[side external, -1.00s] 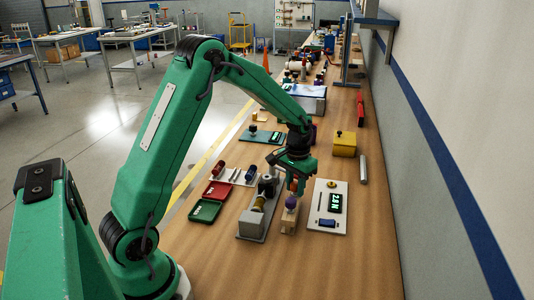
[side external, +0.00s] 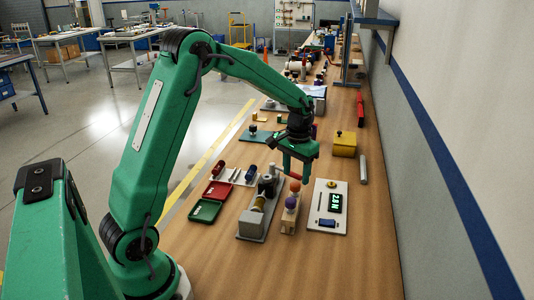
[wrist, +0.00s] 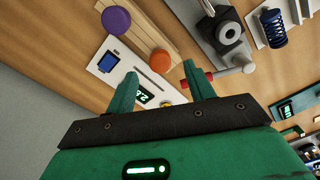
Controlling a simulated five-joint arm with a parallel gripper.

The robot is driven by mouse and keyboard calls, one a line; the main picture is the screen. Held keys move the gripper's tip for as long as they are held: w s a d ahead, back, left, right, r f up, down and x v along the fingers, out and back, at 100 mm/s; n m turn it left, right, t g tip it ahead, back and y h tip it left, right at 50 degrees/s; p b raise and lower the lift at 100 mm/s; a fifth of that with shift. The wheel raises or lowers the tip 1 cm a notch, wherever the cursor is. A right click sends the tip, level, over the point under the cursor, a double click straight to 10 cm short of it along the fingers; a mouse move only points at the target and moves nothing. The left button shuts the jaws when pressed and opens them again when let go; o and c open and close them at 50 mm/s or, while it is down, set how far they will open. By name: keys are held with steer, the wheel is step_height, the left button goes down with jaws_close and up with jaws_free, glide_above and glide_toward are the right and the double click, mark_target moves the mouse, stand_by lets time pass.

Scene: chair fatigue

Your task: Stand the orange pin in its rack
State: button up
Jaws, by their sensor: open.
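The orange pin (side external: 295,186) stands upright at the far end of a light wooden rack (side external: 288,226), its round orange head on top. It also shows in the wrist view (wrist: 159,62). A purple pin (side external: 291,202) stands in the same rack, nearer the camera; it shows in the wrist view too (wrist: 117,20). My gripper (side external: 297,172) is open and empty above the orange pin. In the wrist view its two fingers (wrist: 157,75) are spread apart, clear of the orange head. The pin's lower shaft is hidden.
A grey fixture (side external: 250,222) stands close left of the rack. A white plate with a green display (side external: 334,202) lies to the right. Red (side external: 217,191) and green (side external: 205,211) trays lie farther left. A yellow block (side external: 344,144) stands behind right. The front of the table is clear.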

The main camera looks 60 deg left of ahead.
steer(key=shift+r, duration=1.4)
steer(key=shift+s+d+r, duration=0.25)
steer(key=shift+r, duration=0.2)
steer(key=s+d+r+m+t, duration=0.1)
steer(key=s+d+r+t, duration=0.2)
steer(key=s+d+r, duration=0.5)
steer(key=s+d+r+m+t, duration=0.1)
steer(key=s+d+r+t, duration=0.1)
steer(key=s, duration=1.2)
steer(key=shift+s+d+m+t, duration=0.15)
steer(key=shift+s+m+t, duration=0.15)
steer(key=shift+m, duration=0.1)
steer(key=shift+c, duration=0.2)
